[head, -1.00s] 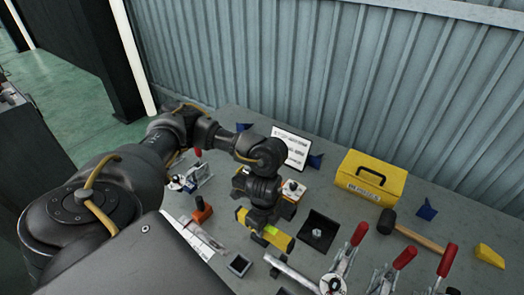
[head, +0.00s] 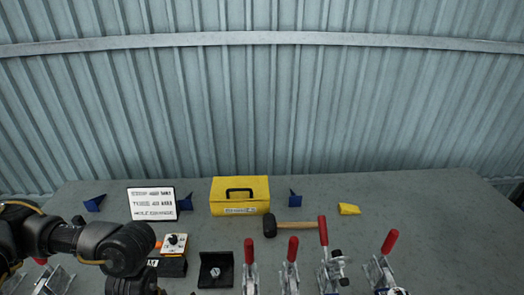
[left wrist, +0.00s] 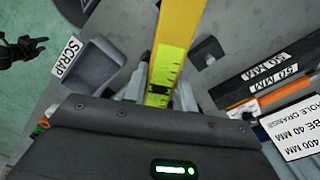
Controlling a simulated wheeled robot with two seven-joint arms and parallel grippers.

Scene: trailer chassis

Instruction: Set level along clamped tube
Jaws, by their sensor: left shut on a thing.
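In the left wrist view, my left gripper (left wrist: 158,96) is shut on the yellow level (left wrist: 173,45), which runs away from the jaws to the top edge; its far end is cut off. In the head view, my left arm comes in at the lower left, and its fingers and the level are below the frame. Toggle clamps with red handles (head: 249,252) line the bottom edge of the head view, cut off below. I cannot make out the clamped tube in either current view. A black jointed shape at the upper left of the wrist view looks like my right gripper (left wrist: 25,48); its jaws are unclear.
A bin (left wrist: 92,66) stands beside a SCRAP label. On the grey table are a yellow toolbox (head: 240,208), a mallet (head: 296,228), a sign (head: 152,204), a black plate with a bolt (head: 215,272) and a yellow wedge (head: 349,209).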

